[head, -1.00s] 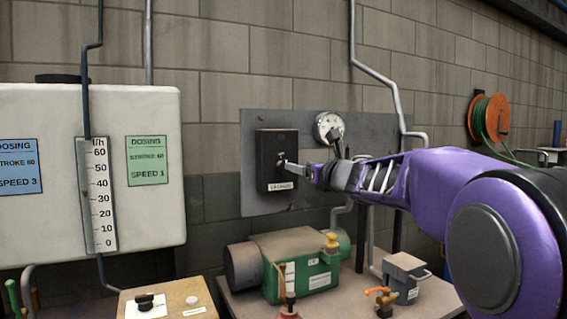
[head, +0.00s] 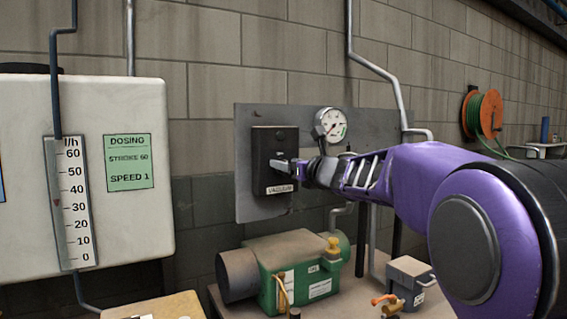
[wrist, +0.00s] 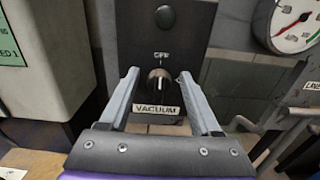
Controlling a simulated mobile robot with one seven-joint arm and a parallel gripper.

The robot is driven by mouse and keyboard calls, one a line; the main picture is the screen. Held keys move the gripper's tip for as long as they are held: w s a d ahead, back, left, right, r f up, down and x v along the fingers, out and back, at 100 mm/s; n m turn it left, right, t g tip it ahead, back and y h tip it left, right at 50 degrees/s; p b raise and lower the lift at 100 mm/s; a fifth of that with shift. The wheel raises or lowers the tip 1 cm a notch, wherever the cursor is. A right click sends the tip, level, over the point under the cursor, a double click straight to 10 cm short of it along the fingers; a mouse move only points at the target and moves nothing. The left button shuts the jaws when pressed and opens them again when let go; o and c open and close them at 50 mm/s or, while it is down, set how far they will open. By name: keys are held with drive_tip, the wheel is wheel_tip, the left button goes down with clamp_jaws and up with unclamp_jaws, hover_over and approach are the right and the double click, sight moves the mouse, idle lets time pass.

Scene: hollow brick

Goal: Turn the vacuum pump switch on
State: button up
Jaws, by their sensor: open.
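The black vacuum switch box (head: 268,140) is mounted on a grey panel on the wall, with a "VACUUM" label at its lower edge. In the wrist view its rotary knob (wrist: 158,83) sits above the "VACUUM" label (wrist: 156,109) and below an "OFF" mark; its white pointer line is near upright, toward that mark. My gripper (wrist: 160,86) is open, with one finger on each side of the knob and visible gaps between. In the head view my gripper (head: 286,165) is at the front of the box and hides the knob.
A pressure gauge (head: 330,125) is on the panel right of the box. A green pump (head: 295,270) stands on a bench below. A white tank (head: 110,210) with a flow scale is at the left. An orange hose reel (head: 483,113) hangs at the right.

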drive_tip(key=shift+w+a, duration=0.1)
drive_tip(key=shift+w, duration=0.05)
clamp_jaws()
drive_tip(key=shift+r+m, duration=0.1)
drive_tip(key=shift+m, duration=0.3)
drive_tip(key=m+p, duration=0.2)
drive_tip(key=m, duration=0.3)
drive_tip(key=d+f+m+p, duration=0.1)
drive_tip(key=m+p, duration=0.1)
drive_tip(key=m, duration=0.4)
drive_tip(key=m+p, duration=0.2)
drive_tip(key=m, duration=0.4)
drive_tip(key=shift+w+d+f, duration=0.15)
drive_tip(key=shift+w+f, duration=0.05)
drive_tip(key=shift+w, duration=0.15)
idle(0.4)
